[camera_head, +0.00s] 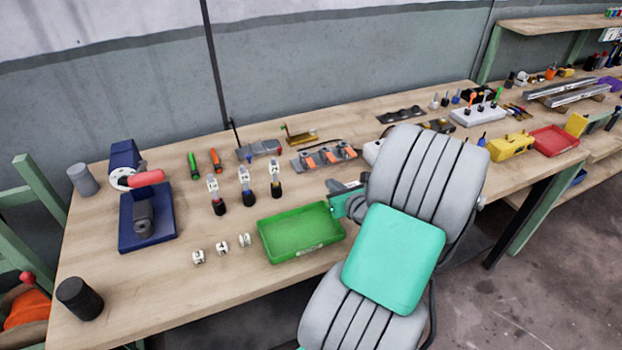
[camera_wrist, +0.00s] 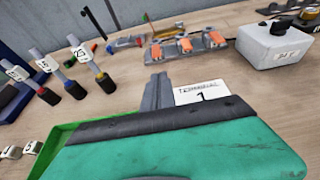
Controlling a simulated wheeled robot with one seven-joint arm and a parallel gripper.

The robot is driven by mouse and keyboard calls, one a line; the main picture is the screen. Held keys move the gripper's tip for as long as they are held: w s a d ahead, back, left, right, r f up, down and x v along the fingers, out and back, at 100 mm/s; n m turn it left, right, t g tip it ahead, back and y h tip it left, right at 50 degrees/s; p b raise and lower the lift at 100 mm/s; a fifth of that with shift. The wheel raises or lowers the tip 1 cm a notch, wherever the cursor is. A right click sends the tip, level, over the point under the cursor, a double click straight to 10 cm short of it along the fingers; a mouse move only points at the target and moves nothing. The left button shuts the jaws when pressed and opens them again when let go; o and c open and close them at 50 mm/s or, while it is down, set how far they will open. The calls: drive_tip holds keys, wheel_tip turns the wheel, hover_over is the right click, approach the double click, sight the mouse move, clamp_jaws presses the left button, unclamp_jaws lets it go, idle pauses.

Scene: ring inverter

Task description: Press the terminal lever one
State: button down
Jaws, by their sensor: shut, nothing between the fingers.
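A grey terminal block with orange levers (camera_head: 325,156) sits on the bench behind the green tray. It also shows beyond my fingers in the wrist view (camera_wrist: 186,47). I cannot tell which lever is number one. A white label reading "TERMINAL 1" (camera_wrist: 203,92) shows just right of my fingers in the wrist view. My gripper (camera_head: 337,191) is near the right end of the green tray, in front of the block and apart from it. In the wrist view its fingers (camera_wrist: 157,90) are shut and empty. My arm hides part of the bench to the right.
The green tray (camera_head: 262,240) lies left of my gripper. Several labelled upright tools (camera_head: 245,187) stand left of the block. A white box with a black knob (camera_wrist: 276,48) is to the right in the wrist view.

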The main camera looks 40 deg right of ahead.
sight(318, 183)
drive_tip(key=shift+w+f, duration=0.15)
drive_tip(key=shift+f, duration=0.2)
drive_tip(key=shift+r, duration=0.15)
drive_tip(key=shift+d, duration=0.1)
drive_tip(key=p+x, duration=0.1)
drive_tip(key=x, duration=0.9)
